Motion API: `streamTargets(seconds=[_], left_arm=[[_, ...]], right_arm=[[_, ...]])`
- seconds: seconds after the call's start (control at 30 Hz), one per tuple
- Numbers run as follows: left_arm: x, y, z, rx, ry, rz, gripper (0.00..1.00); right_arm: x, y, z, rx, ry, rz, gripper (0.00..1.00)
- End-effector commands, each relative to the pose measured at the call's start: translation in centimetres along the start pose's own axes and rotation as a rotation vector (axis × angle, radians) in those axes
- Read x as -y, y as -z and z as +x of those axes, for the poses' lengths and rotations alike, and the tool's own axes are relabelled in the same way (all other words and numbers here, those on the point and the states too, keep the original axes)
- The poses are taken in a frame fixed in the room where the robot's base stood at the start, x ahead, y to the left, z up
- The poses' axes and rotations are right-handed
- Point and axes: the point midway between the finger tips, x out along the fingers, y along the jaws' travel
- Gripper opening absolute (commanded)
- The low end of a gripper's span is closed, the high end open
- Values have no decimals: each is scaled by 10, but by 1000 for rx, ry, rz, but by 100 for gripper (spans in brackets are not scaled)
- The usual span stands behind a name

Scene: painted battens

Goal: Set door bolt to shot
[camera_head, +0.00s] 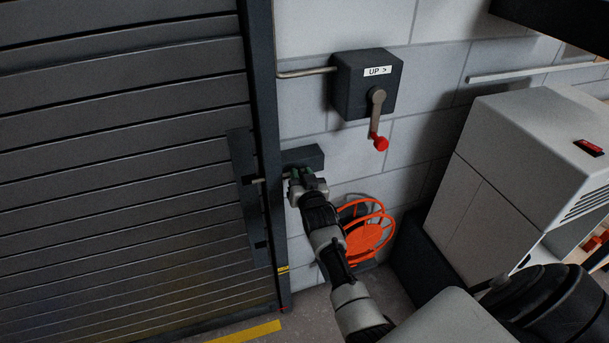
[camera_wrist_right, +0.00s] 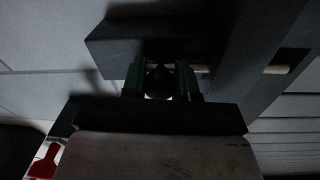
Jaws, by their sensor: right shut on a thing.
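The door bolt's dark housing (camera_head: 306,156) is fixed to the wall just right of the slatted door (camera_head: 120,130). A short pale rod (camera_head: 259,181) shows at the door's edge, crossing toward the dark bracket on the door; it also shows in the right wrist view (camera_wrist_right: 277,70). My right gripper (camera_head: 301,175) is at the housing's front. In the right wrist view its green-padded fingers (camera_wrist_right: 160,80) are closed on a dark rounded knob (camera_wrist_right: 159,82) below the housing (camera_wrist_right: 150,40). The gripper hides most of the knob in the head view. My left gripper is out of view.
A dark box marked "UP >" (camera_head: 364,84) with a red-knobbed crank (camera_head: 377,120) is on the wall above. An orange reel (camera_head: 368,238) stands low behind my right arm. A pale cabinet (camera_head: 510,165) fills the right side. The door frame post (camera_head: 262,90) is close left.

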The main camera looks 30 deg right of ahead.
Motion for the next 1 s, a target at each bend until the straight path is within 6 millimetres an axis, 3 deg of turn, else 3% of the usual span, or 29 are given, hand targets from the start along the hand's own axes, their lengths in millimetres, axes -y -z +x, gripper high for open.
streamTargets(seconds=[0.03, 0.07, 0.23, 0.7, 0.87, 1.0], left_arm=[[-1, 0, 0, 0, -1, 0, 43], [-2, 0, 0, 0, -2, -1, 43], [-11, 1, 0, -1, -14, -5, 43], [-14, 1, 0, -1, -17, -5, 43], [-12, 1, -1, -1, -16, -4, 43], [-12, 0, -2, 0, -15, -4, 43]], right_arm=[[4, -2, -1, 3, 5, 4, 0], [4, -2, -1, 3, 5, 5, 31], [3, -2, 0, 3, 4, 4, 54], [1, -1, -4, 2, 2, 2, 54], [1, -2, -25, 4, 2, 3, 54], [1, -2, -55, 4, 2, 2, 54]])
